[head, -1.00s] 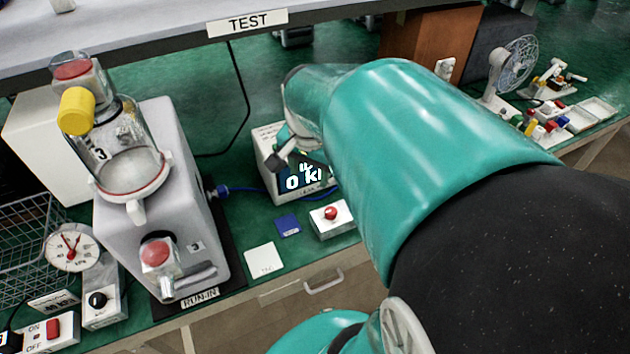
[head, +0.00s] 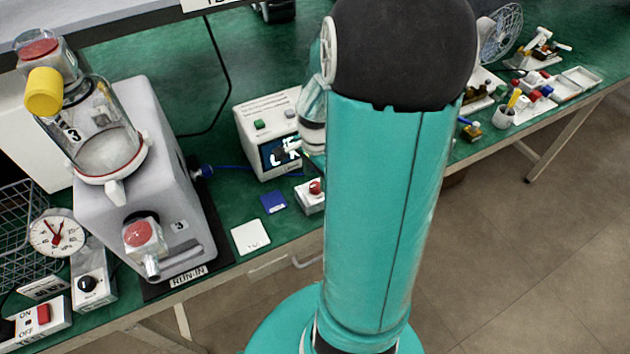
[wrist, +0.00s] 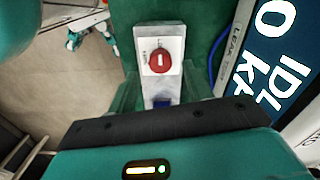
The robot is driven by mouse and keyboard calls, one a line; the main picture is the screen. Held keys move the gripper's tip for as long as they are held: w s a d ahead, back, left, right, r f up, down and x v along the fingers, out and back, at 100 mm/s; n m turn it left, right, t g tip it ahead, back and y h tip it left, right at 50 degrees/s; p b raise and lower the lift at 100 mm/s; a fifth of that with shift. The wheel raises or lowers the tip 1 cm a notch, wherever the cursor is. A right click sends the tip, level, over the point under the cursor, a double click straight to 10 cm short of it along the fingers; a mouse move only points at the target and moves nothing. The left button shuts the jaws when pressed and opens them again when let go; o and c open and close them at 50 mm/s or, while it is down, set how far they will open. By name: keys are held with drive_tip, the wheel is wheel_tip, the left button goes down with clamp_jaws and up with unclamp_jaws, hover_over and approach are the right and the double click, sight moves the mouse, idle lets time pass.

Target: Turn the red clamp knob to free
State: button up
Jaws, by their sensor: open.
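The red clamp knob (wrist: 160,62) is a round red knob with a white bar on a small white box (wrist: 173,38). In the wrist view its bar runs up and down the picture. Small labels beside it are too blurred to read. In the head view the red knob (head: 315,187) sits on the box at the bench's front edge, partly hidden by my arm. My gripper (wrist: 165,88) is open and empty. Its fingers stand to either side of the box's near end in the wrist view, apart from the knob. In the head view it is mostly hidden.
A white leak meter (head: 262,119) with a lit display stands close behind the box. A blue square (head: 274,202) and a white card (head: 250,237) lie to its left. The grey pump (head: 150,190) with a glass canister (head: 105,130) stands farther left.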

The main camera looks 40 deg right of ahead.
sight(315, 185)
drive_tip(key=shift+f, duration=1.7)
drive_tip(key=c, duration=1)
drive_tip(key=shift+o, duration=0.2)
